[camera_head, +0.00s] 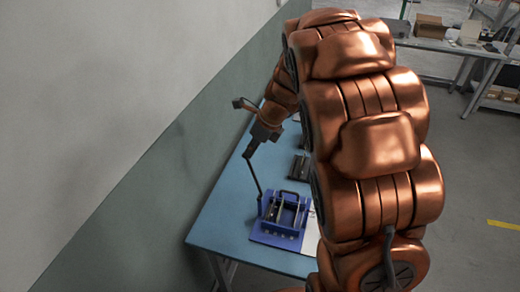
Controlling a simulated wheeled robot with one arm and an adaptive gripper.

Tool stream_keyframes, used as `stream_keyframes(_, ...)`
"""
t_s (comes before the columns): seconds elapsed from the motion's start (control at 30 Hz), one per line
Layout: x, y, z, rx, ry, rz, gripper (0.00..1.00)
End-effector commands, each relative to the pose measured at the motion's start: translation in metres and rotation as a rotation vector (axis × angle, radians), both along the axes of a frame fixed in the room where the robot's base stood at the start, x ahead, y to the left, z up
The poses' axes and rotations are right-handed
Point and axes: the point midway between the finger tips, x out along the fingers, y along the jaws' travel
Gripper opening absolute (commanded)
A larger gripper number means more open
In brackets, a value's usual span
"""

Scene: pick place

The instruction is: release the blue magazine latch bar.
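A blue fixture (272,238) stands on the near end of the blue table, with dark bars and a dark handle on its top. I cannot tell which part of it is the latch bar. My gripper (249,154) is small and dark in this view, above and behind the fixture, pointing down. A thin dark rod (254,178) runs from the gripper's tip down to the fixture's left side. I cannot tell whether the gripper holds the rod or only lines up with it. Its fingers are too small to read as open or shut.
The blue table (219,227) runs along the grey-green wall (140,200) at the left. A dark object (299,167) sits farther back on it. My copper arm hides the table's right side. Another table (446,46) with boxes stands at the back right.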

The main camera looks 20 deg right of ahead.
Motion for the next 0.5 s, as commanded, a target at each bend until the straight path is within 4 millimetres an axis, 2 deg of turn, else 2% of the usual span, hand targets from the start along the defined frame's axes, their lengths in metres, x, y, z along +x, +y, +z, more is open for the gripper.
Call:
stream_keyframes(0.03, 0.000, 0.006, -0.005, 0.011, 0.008, 0.003, 0.00)
stream_keyframes(0.33, -0.003, 0.006, -0.009, 0.015, 0.017, 0.005, 0.00)
stream_keyframes(0.5, -0.012, -0.007, -0.003, 0.013, 0.010, 0.004, 0.00)
